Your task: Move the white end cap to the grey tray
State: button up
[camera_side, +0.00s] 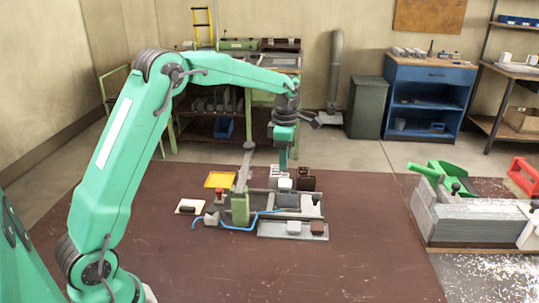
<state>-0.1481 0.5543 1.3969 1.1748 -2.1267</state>
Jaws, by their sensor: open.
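My gripper (283,166) points down over the clamp bench, with its fingertips just above a small white block (285,184). I take this block to be a white end cap; the view is too small to tell whether the fingers are around it. The gripper is open. Another small white piece (294,227) sits beside a brown piece (317,227) on a light grey tray-like plate (273,231) at the front of the fixture. A darker grey recessed area (287,201) lies behind that plate.
Dark brown blocks (306,181) stand just right of the gripper. A green clamp post (240,208) with a grey bar rises at left, and a blue hose (236,229) curves around it. A yellow tray (221,180) lies further left. The front of the brown table is clear.

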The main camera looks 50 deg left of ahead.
aim_at(285, 182)
jog(key=shift+w+a+f+n, duration=0.2)
jog(key=shift+w+f+n, duration=0.3)
jog(key=shift+f, duration=0.1)
jog(key=shift+s+f, duration=0.1)
jog(key=shift+f, duration=0.15)
jog(key=shift+f, duration=3.25)
jog(key=c, duration=0.7)
jog(key=shift+r, duration=0.2)
jog(key=shift+r, duration=2.3)
